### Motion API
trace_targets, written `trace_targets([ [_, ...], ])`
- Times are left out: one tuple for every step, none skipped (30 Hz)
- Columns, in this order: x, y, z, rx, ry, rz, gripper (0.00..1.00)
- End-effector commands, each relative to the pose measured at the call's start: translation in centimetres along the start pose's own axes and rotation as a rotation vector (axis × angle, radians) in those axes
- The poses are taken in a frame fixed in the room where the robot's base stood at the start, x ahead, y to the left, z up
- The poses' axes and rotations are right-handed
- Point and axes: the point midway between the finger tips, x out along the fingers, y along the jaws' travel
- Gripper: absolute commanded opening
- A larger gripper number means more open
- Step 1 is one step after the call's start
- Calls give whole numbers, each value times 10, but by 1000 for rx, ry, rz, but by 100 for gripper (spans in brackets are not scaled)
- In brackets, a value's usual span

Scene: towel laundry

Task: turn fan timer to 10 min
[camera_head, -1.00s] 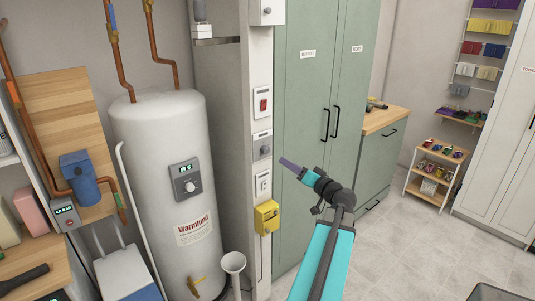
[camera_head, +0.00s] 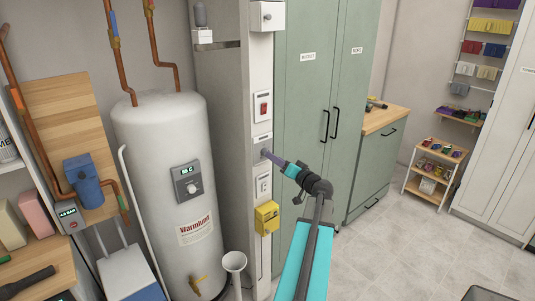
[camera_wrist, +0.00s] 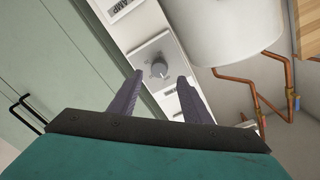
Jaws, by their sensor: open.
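A grey round knob on a white wall plate (camera_wrist: 159,70) shows in the wrist view, between and beyond my fingertips. I take it for the fan timer; its markings are too small to read. In the head view the plate (camera_head: 262,138) is on the narrow white column, and my fingers cover most of its knob. My gripper (camera_wrist: 160,78) is open and points at the knob, one finger on each side of it in the picture. I cannot tell whether the fingers touch it.
A red switch (camera_head: 263,107) is above the plate, a white switch (camera_head: 263,186) and yellow box (camera_head: 267,217) below. Another knob box (camera_head: 267,16) is higher up. The water heater (camera_head: 160,130) stands left, green cabinets (camera_head: 302,100) right.

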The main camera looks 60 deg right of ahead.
Motion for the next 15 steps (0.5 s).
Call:
trace_targets([
  [8,0,-3,1,-1,0,44],
  [12,0,-3,1,0,0,44],
  [17,-1,-3,0,0,-1,44],
  [20,-1,-3,0,0,-1,44],
  [24,-1,-3,0,0,-2,44],
  [28,-1,-3,0,0,-1,44],
  [31,-1,-3,0,0,-1,44],
  [34,0,-3,1,1,0,44],
  [38,0,-3,1,0,0,44],
  [40,0,-2,0,0,0,44],
  [43,0,-2,0,0,0,44],
  [45,0,-2,0,0,0,44],
  [47,0,-2,0,0,0,44],
  [48,0,-1,0,0,0,44],
  [50,0,-1,-1,0,0,44],
])
